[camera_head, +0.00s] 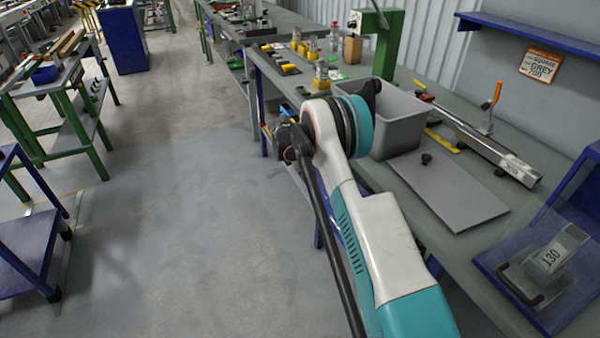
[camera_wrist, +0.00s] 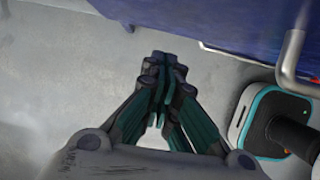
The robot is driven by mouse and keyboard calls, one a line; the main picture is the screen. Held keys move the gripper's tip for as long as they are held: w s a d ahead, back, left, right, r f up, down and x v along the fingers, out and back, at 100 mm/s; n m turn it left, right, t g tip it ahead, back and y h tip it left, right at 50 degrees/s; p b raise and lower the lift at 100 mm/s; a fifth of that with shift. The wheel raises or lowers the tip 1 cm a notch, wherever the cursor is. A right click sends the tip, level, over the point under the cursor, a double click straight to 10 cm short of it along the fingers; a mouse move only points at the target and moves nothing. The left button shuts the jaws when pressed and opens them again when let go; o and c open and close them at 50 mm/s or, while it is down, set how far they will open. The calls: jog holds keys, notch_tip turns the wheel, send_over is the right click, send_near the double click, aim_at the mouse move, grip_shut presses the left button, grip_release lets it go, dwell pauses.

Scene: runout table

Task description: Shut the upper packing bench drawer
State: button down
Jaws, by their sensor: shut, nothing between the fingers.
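In the wrist view my gripper (camera_wrist: 165,72) is shut and empty, its fingertips together over the grey floor. A blue panel (camera_wrist: 225,18) fills the top right of that view, just beyond the fingertips and apart from them. A bent silver bar handle (camera_wrist: 290,55) stands off it at the right edge. Whether this is the upper drawer, and how far it is open, I cannot tell. In the head view the bench top (camera_head: 405,185) lies right of my arm. My arm hides most of the bench front, and the fingertips cannot be made out there.
On the bench are a grey bin (camera_head: 400,122), a flat grey plate (camera_head: 447,190), a long metal rail (camera_head: 480,142) and a blue stand (camera_head: 568,310) with a grey part marked 130. A blue cart (camera_head: 25,240) stands at the left. The floor (camera_head: 180,200) between is clear.

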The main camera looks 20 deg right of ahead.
jog(key=shift+d+r+b, duration=0.2)
jog(key=shift+d+b, duration=0.2)
jog(key=shift+d, duration=1.15)
jog(key=shift+d, duration=0.1)
jog(key=shift+d, duration=1.2)
jog(key=a+r+p, duration=0.4)
jog(key=a+r, duration=0.3)
jog(key=r, duration=0.2)
jog(key=shift+a+r, duration=0.25)
jog(key=shift+a, duration=0.15)
